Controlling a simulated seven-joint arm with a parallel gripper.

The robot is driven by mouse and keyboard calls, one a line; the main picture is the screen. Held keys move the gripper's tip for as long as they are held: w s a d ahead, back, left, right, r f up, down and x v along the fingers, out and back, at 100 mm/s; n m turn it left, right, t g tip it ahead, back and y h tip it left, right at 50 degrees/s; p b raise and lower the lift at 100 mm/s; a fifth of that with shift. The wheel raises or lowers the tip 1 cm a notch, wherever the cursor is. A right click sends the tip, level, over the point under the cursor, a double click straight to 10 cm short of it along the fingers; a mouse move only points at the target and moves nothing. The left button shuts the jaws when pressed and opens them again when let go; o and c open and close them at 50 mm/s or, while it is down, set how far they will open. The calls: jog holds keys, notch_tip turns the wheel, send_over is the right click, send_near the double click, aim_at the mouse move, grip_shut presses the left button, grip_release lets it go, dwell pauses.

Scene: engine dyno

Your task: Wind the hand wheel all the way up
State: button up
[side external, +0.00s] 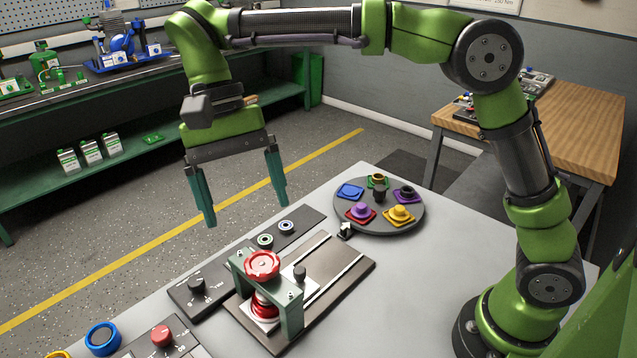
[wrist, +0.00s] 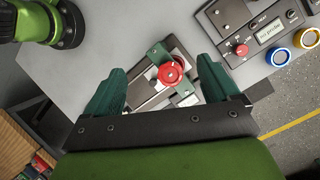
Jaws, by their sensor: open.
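The red hand wheel (side external: 262,264) sits on top of a green press frame (side external: 291,300) on the table. A red screw part (side external: 264,303) shows below it inside the frame, above a pale plate. In the wrist view the hand wheel (wrist: 170,73) lies beyond and between the fingertips. My gripper (side external: 246,214) is open and empty, with its two green fingers spread wide and pointing down. It hangs above and behind the wheel in the side view, apart from it. The fingers also show in the wrist view (wrist: 160,75).
A round turntable (side external: 421,219) with several coloured pieces stands at the right. A panel with a black knob (side external: 196,285) is beside the press, and another with a red knob (side external: 162,335) is nearer the camera. A blue ring button (side external: 103,338) is at the left.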

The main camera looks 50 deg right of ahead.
aim_at(262, 262)
jog(key=d+f+m+t, duration=0.1)
jog(key=f, duration=0.4)
jog(key=w+f+t, duration=0.1)
jog(key=f, duration=0.3)
jog(key=w+d+f+m+t, duration=0.1)
jog(key=f+t, duration=0.1)
jog(key=f, duration=0.3)
jog(key=shift+d+f+m+h, duration=0.3)
jog(key=shift+d+f+h, duration=0.05)
jog(key=shift+h, duration=0.05)
jog(key=c, duration=1.1)
